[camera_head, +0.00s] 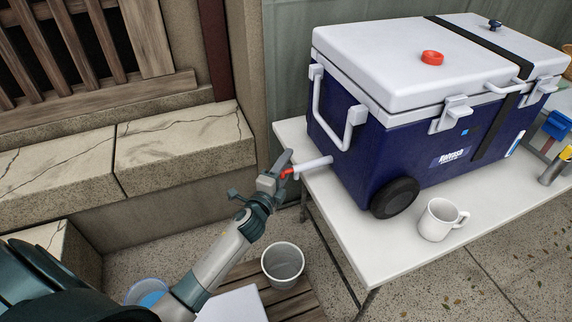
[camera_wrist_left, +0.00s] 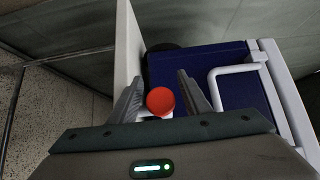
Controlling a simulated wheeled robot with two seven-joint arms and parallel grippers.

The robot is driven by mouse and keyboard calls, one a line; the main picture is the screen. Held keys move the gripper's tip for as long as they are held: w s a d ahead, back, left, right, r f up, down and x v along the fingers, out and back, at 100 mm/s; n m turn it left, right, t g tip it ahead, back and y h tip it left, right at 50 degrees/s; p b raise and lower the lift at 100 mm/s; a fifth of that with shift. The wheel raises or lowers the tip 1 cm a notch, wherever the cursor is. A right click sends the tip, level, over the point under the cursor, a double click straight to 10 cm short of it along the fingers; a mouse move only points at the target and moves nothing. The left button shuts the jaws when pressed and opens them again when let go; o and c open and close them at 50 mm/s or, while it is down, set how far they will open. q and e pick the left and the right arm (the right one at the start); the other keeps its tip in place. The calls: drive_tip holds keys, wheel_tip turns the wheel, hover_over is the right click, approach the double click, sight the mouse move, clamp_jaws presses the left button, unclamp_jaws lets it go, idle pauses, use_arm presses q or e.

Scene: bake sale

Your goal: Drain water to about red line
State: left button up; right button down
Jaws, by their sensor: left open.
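The blue cooler (camera_head: 400,150) with a white lid stands on the white table. It also shows in the left wrist view (camera_wrist_left: 205,70). Its white drain spout (camera_head: 314,164) juts out left past the table edge, with a red tap part (camera_head: 286,173) at its end. My left gripper (camera_head: 279,171) is open at the tap. In the left wrist view the round red knob (camera_wrist_left: 160,101) lies between the two open fingers, without clear contact. A pale cup (camera_head: 283,263) stands low on wooden slats, below the spout. I cannot make out a red line on it. My right gripper is out of view.
A white mug (camera_head: 437,219) stands on the white table (camera_head: 365,250) in front of the cooler. A container with blue contents (camera_head: 150,294) sits low at left, partly behind my arm. A stone ledge (camera_head: 180,150) runs along the left.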

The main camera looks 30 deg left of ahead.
use_arm(q)
clamp_jaws()
drive_tip(key=shift+s+a, duration=0.75)
drive_tip(key=shift+s, duration=0.1)
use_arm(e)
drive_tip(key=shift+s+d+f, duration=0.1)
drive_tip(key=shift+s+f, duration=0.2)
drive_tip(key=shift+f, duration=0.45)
use_arm(q)
unclamp_jaws()
drive_tip(key=shift+s+a, duration=0.1)
drive_tip(key=shift+s, duration=0.1)
